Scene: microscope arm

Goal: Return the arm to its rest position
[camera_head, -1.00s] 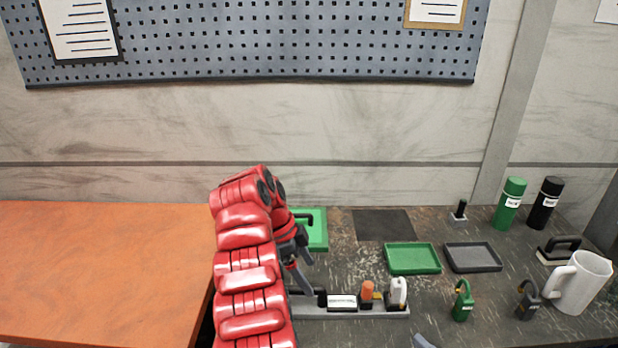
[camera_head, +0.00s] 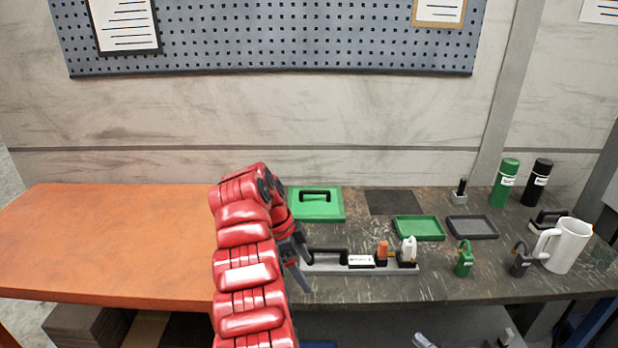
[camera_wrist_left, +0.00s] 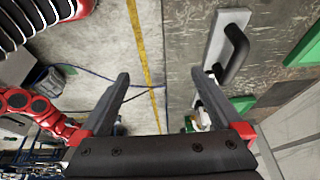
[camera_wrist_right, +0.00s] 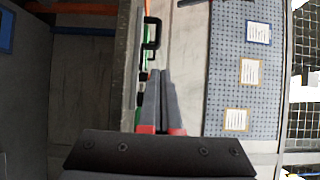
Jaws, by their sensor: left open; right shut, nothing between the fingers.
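My left gripper (camera_head: 298,265) is open and empty, at the left end of a grey rack with a black handle (camera_head: 328,252) in the head view. Its open fingers (camera_wrist_left: 160,82) show in the left wrist view, with the rack and black handle (camera_wrist_left: 234,52) beyond the right finger; I see no contact. My right gripper (camera_wrist_right: 163,76) is shut with nothing between its fingers in the right wrist view. In the head view, only a small grey piece at the bottom edge may be part of it. I cannot make out a microscope arm.
The dark bench (camera_head: 460,283) holds a green box (camera_head: 316,206), a green tray (camera_head: 418,229), a grey tray (camera_head: 472,228), two padlocks, two bottles and a white mug (camera_head: 565,246). The orange tabletop (camera_head: 110,235) is clear. A pegboard (camera_head: 280,38) hangs behind.

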